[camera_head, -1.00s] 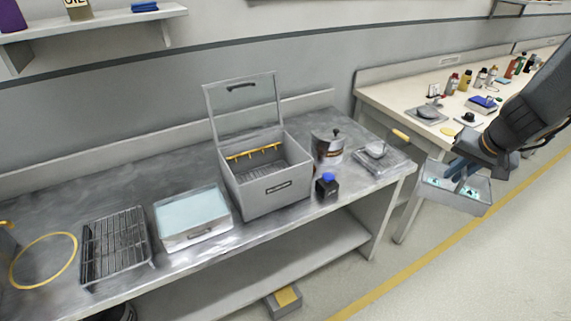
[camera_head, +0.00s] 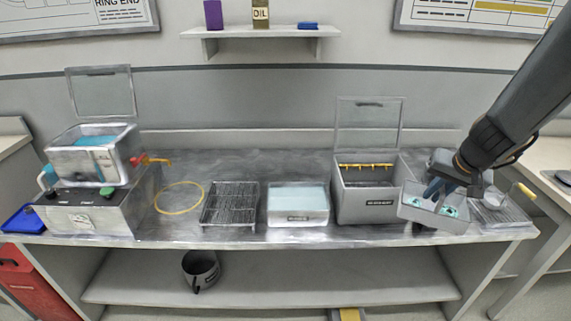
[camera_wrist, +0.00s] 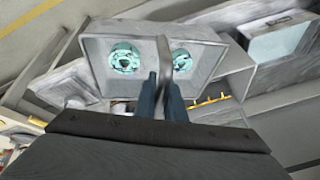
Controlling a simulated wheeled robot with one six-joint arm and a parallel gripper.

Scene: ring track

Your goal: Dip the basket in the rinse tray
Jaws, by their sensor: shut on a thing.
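My gripper (camera_head: 440,188) is shut on the handle of the grey basket (camera_head: 415,211) and holds it up in front of the right part of the bench. In the wrist view the basket (camera_wrist: 208,62) hangs from its handle between the dark blue fingers (camera_wrist: 162,82), with two teal ring-like parts inside. The rinse tray (camera_head: 298,218), a pale box filled with light blue liquid, sits on the bench left of the basket. A grey open-lidded box (camera_head: 365,200) stands between the tray and the basket, partly covered by the basket.
A wire rack (camera_head: 229,204) and a yellow ring (camera_head: 179,197) lie left of the tray. A lidded bath with blue liquid (camera_head: 92,157) stands on a control unit at far left. The raised lid (camera_head: 368,125) of the grey box stands up behind.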

